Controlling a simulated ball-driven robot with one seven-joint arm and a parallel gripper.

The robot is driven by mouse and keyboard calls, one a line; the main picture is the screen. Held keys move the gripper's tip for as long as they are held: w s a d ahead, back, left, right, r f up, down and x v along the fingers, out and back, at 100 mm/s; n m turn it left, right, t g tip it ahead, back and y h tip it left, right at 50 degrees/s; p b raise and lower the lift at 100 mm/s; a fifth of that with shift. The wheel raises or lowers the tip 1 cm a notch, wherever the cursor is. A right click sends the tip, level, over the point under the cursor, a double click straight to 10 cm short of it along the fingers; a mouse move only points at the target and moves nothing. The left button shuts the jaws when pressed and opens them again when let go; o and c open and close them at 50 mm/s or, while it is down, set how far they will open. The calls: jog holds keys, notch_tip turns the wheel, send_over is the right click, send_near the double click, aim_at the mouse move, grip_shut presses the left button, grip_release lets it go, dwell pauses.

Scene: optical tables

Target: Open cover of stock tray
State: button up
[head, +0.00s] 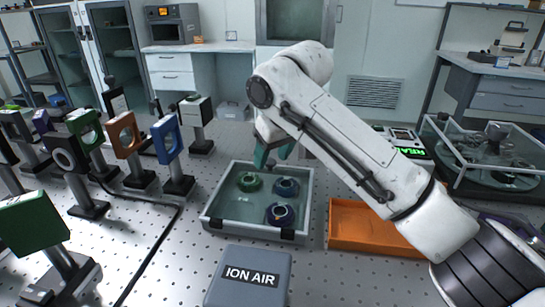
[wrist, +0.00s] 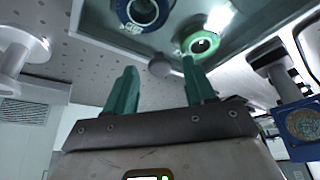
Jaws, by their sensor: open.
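The stock tray (head: 206,213) is a grey square box on the optical table. Its clear cover (head: 235,205) seems to lie shut over it, with a glare spot in the wrist view. Through it show a green ring part (head: 249,182), a blue one (head: 286,188) and a dark purple-blue one (head: 280,214). A round grey knob (wrist: 160,65) is at the tray's edge in the wrist view. My gripper (head: 272,161) is over the tray's far edge. Its teal fingers are open and empty, on either side of the knob in the wrist view; contact cannot be told.
An orange bin (head: 345,242) stands right of the tray, under my arm. An ION AIR box (head: 249,279) is in front. Several optic mounts, including a blue one (head: 166,139), stand to the left, with a black cable between. A glass-walled case (head: 490,165) is at the right.

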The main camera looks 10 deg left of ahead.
jog(key=shift+a+f, duration=0.1)
jog(key=shift+f, duration=0.1)
grip_shut()
dwell(0.5)
